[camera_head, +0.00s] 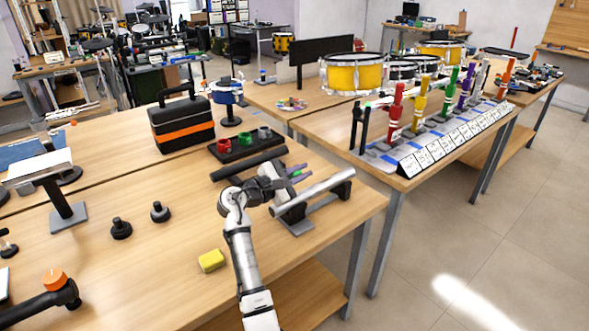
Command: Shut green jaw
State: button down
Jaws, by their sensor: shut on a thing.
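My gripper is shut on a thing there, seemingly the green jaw. The fingertips are small and dark, so the exact contact is unclear. I cannot tell how far apart the jaw's faces are.
A silver bar (316,192) on a dark stand (297,222) lies close to the right of my gripper. A black roller (247,164) lies behind it. A tray (222,155) with coloured cups stands further back. A yellow sponge (211,260) lies left of my arm.

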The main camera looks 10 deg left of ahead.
jog(key=s+d+f+m+b, duration=0.3)
jog(key=d+f+m+b, duration=0.1)
jog(key=f+m+b, duration=0.4)
jog(key=shift+s+m+b, duration=0.2)
jog(key=shift+m+b, duration=0.7)
jog(key=shift+m, duration=0.3)
jog(key=shift+d, duration=0.1)
jog(key=c, duration=1.4)
grip_release()
jog(key=shift+c, duration=0.2)
jog(key=b+v, duration=0.1)
jog(key=v, duration=1.2)
jog(key=shift+s+a+b, duration=0.25)
jog(key=shift+s+b, duration=0.05)
jog(key=shift+b, duration=0.1)
